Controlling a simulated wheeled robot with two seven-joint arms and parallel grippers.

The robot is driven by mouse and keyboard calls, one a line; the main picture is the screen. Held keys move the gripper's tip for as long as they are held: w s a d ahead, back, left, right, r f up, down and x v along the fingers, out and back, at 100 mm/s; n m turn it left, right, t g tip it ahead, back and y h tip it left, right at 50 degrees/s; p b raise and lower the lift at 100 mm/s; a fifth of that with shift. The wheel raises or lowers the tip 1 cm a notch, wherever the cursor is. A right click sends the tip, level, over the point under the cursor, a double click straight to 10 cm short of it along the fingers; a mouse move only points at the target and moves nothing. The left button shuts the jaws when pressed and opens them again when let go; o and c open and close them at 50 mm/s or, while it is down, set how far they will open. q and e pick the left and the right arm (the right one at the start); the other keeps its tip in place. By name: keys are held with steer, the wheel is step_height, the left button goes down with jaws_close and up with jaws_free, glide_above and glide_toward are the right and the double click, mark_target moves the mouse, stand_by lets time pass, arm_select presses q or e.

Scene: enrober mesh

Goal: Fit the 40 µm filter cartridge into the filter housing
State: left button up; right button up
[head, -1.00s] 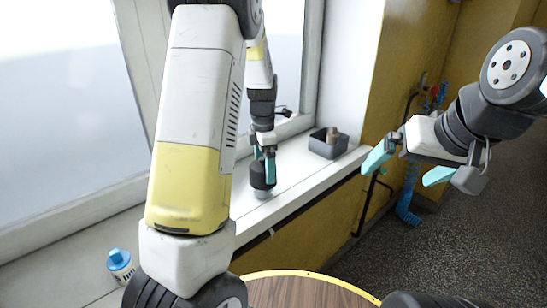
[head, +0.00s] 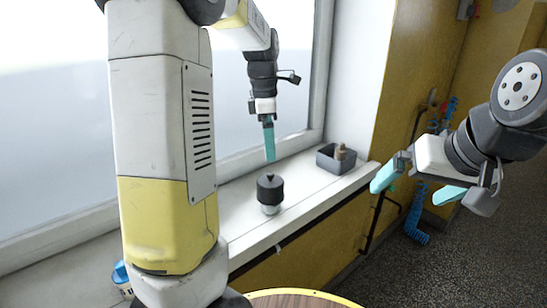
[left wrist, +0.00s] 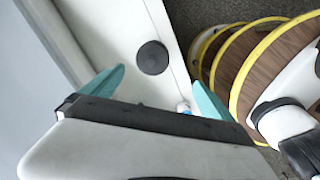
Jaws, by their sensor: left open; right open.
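A black-topped cylinder with a pale grey lower part (head: 270,192) stands upright on the white windowsill. It looks like the filter housing, but I cannot tell whether anything is inside. My left gripper (head: 270,157) is open and empty, above and apart from it. In the left wrist view the round black top (left wrist: 152,57) lies beyond the open left fingers (left wrist: 158,77). My right gripper (head: 413,187) is open and empty in the air at the right. A tan piece (head: 341,151) sits in a grey box; I cannot tell if it is the cartridge.
The grey box (head: 325,162) stands at the sill's far end by the wall. A blue-capped container (head: 120,272) is mostly hidden behind my left arm. A round wooden top with yellow rim (head: 300,293) is below. The sill between cylinder and box is clear.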

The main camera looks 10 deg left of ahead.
arm_select(q)
steer(key=s+d+r+m+t, duration=0.1)
steer(key=s+r+m+t, duration=0.1)
steer(key=s+m, duration=0.9)
steer(key=s+d+r+m+t+h, duration=0.1)
steer(key=s+r+m+t, duration=0.1)
steer(key=s+m, duration=0.8)
steer(key=shift+s+d+m+t, duration=0.15)
steer(key=shift+s+m+t, duration=0.25)
steer(key=shift+t, duration=0.4)
steer(key=shift+r, duration=0.1)
